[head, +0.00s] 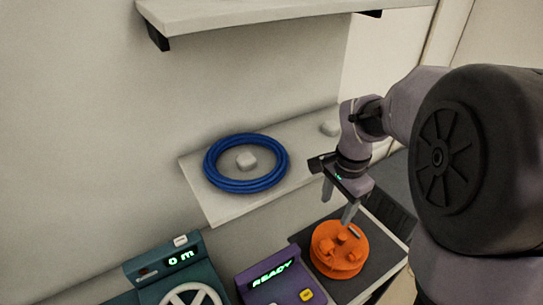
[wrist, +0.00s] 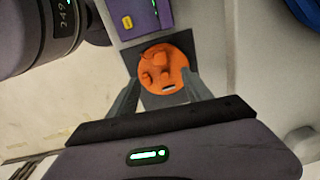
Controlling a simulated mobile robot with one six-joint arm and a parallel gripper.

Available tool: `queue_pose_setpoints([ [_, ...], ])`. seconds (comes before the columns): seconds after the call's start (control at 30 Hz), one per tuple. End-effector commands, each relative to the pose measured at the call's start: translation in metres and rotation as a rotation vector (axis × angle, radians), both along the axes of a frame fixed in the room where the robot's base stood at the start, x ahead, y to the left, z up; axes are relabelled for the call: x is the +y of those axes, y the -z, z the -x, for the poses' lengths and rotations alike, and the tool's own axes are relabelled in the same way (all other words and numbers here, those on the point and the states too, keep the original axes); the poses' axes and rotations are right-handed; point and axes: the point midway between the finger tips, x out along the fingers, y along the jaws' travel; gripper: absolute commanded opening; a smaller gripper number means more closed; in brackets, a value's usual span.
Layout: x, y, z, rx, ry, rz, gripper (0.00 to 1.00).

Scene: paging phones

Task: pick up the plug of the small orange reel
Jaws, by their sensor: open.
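The small orange reel (head: 337,252) lies on a dark square pad at the lower right of the head view. It also shows in the wrist view (wrist: 178,62), between and beyond the fingers. Orange knobs stand on its top. A small pale piece (head: 354,231) sits near its edge and also shows in the wrist view (wrist: 168,88); it may be part of the plug, but it is too small to tell. My gripper (head: 339,205) is open and empty above the reel, its fingers pointing down. In the wrist view its fingers (wrist: 165,85) flank the reel's near side.
A purple box (head: 262,282) reading READY stands left of the reel. Left of that is a teal device (head: 147,272) showing 0 m. A blue coil (head: 276,183) lies on a white shelf (head: 218,211) behind. Another shelf (head: 230,18) hangs above.

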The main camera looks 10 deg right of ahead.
Motion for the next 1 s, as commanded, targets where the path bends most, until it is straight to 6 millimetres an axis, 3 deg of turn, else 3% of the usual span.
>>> queue_pose_setpoints([
  [0.13, -0.022, 0.025, -0.011, 0.062, 0.106, 0.000, 0.58],
  [0.5, -0.022, 0.130, -0.010, 0.067, 0.111, -0.001, 0.58],
  [0.77, -0.022, 0.157, -0.011, 0.064, 0.111, 0.000, 0.58],
  [1.0, -0.022, 0.199, -0.011, 0.064, 0.109, 0.001, 0.58],
])
